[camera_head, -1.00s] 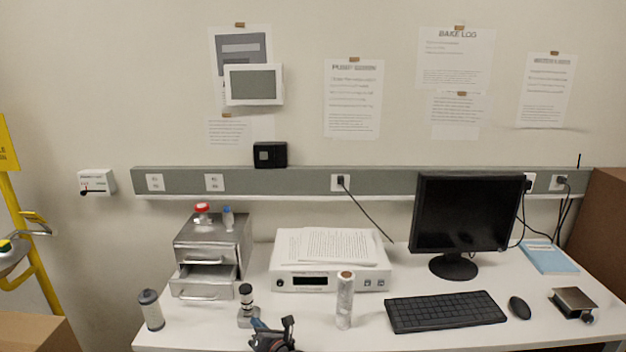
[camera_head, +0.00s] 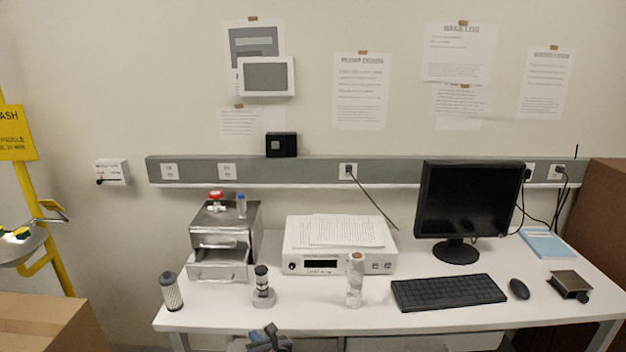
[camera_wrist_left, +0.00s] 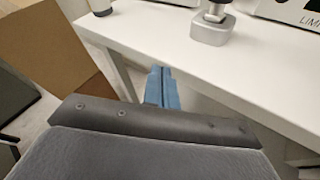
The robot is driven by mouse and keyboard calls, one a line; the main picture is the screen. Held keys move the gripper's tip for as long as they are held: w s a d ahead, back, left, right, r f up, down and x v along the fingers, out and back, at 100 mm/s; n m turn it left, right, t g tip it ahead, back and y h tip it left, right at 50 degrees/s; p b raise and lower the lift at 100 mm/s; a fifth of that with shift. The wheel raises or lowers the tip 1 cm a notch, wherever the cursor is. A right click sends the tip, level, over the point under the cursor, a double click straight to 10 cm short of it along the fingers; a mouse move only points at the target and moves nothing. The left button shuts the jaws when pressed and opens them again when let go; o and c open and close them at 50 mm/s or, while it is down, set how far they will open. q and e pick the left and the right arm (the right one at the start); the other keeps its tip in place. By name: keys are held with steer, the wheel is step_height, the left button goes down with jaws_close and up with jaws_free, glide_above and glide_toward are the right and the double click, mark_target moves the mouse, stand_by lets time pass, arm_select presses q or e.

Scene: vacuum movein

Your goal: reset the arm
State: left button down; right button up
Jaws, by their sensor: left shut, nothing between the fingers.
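My left gripper (camera_head: 264,337) shows at the bottom edge of the head view, just in front of the white table (camera_head: 320,309). Its blue fingers (camera_wrist_left: 161,88) also show in the left wrist view, closed together with nothing between them, beside the table's front edge. Most of the left arm is out of the head view. My right gripper is not in any view.
On the table stand a filter cylinder (camera_head: 171,292), a small metal device (camera_head: 263,288), a drawer unit (camera_head: 222,240), a wrapped cylinder (camera_head: 355,280), a white instrument (camera_head: 340,262), a keyboard (camera_head: 448,292) and a monitor (camera_head: 469,200). A cardboard box (camera_head: 50,322) is at lower left.

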arm_select(q)
steer(key=s+a+f+n+g+h, duration=0.1)
steer(key=s+f+n+g+h, duration=0.25)
steer(key=s+n, duration=0.55)
steer(key=s+a+f+n+g+h, duration=0.15)
steer(key=s+f+n, duration=0.25)
steer(key=s+n, duration=0.45)
steer(key=s+a+r+n+g+h, duration=0.1)
steer(key=s+a+n+g+h, duration=0.1)
steer(key=s+n, duration=0.6)
steer(key=s+a+r+n+g+h, duration=0.15)
steer(key=s+n, duration=0.25)
steer(key=s, duration=0.8)
steer(key=s+d+f+b+x, duration=0.1)
steer(key=s+b+x, duration=0.15)
steer(key=x, duration=1.15)
steer(key=s+d+f+b+x, duration=0.1)
steer(key=s+b+x, duration=0.15)
steer(key=x, duration=1.15)
steer(key=s+f+b, duration=0.1)
steer(key=s+f, duration=0.3)
steer(key=f, duration=1)
steer(key=s+f+g+b, duration=0.1)
steer(key=s+f, duration=0.3)
steer(key=f, duration=1)
steer(key=shift+s+d+f+h+b, duration=0.2)
steer(key=shift+s+d+h+b, duration=0.15)
steer(key=shift+b, duration=0.25)
